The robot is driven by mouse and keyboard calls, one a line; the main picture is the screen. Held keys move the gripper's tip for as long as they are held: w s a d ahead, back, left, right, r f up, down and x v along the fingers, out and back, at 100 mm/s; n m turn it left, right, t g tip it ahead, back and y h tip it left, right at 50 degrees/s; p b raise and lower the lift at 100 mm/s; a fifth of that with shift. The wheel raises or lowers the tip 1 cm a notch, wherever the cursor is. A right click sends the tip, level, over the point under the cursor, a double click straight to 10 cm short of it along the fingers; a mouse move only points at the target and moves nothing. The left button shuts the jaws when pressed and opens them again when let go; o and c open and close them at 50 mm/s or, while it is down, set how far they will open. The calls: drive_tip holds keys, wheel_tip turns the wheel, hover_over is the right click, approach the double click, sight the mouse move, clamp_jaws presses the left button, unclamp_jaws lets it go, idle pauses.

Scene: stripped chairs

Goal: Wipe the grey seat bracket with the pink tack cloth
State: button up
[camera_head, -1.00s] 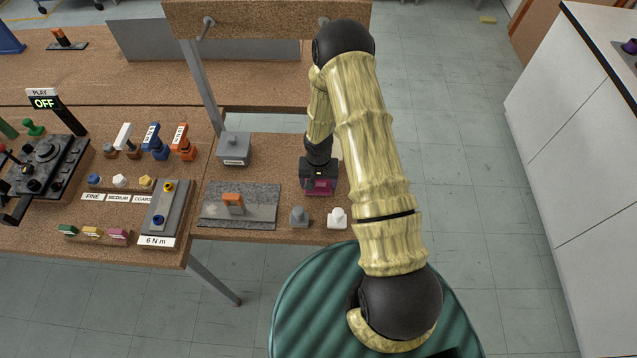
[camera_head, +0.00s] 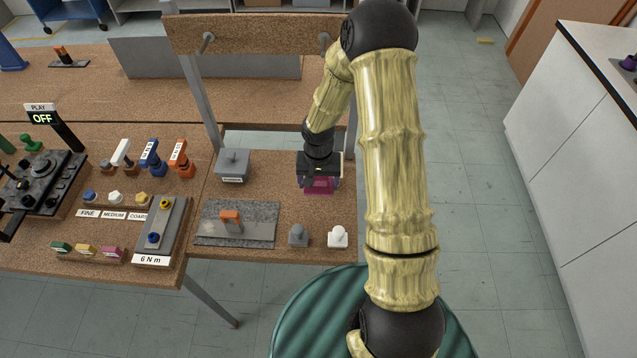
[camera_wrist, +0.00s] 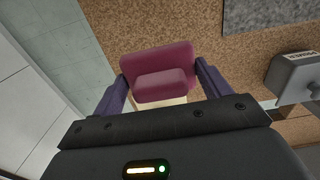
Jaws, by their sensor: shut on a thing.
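My gripper (camera_head: 319,181) is shut on the pink tack cloth (camera_head: 318,187), a folded pad held above the right part of the brown bench. In the wrist view the cloth (camera_wrist: 158,62) sits between the two purple fingers of my gripper (camera_wrist: 160,80). In the wrist view the mat (camera_wrist: 268,14) shows at top right.
A grey lidded box (camera_head: 232,168) stands left of my gripper. A grey knobbed block (camera_head: 298,235) and a white one (camera_head: 338,236) stand at the front edge. Tools and a torque fixture (camera_head: 162,232) are further left. A green ribbed stool (camera_head: 310,318) is in front.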

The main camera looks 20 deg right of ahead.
drive_tip(key=o, duration=0.3)
drive_tip(key=shift+c, duration=1)
drive_tip(key=f+n, duration=0.1)
drive_tip(key=n+b, duration=0.1)
drive_tip(key=shift+w+d+f+n, duration=0.2)
drive_tip(key=shift+f+n, duration=0.1)
drive_tip(key=shift+f, duration=0.1)
drive_tip(key=shift+w+f+n, duration=0.1)
drive_tip(key=shift+f+n, duration=0.05)
drive_tip(key=shift+n, duration=0.35)
